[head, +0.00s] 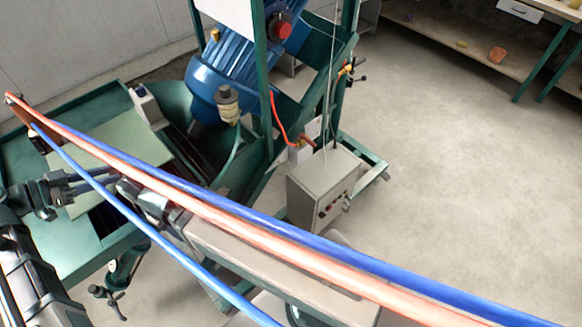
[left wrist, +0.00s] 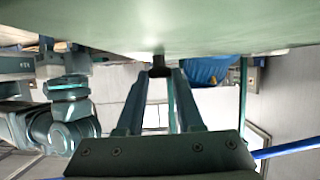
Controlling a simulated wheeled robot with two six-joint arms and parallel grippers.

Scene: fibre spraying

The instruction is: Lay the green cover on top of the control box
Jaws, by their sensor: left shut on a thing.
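The green cover (head: 122,143) is a pale green flat panel at the left of the head view. My left gripper (head: 82,184) is at its near side. In the left wrist view the cover's broad face (left wrist: 230,30) fills the top. There the fingers of my left gripper (left wrist: 158,74) close on a small dark part at the panel. The control box (head: 322,187) is a grey box with knobs on its front, right of the cover and apart from it. Its top is bare apart from thin cables at the back.
Blue and orange hoses (head: 250,225) cross the head view in front of the box's lower left. A green frame with a blue motor (head: 225,75) stands behind the box. A green tray (head: 40,115) is at the left. Open floor (head: 440,150) lies right of the box.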

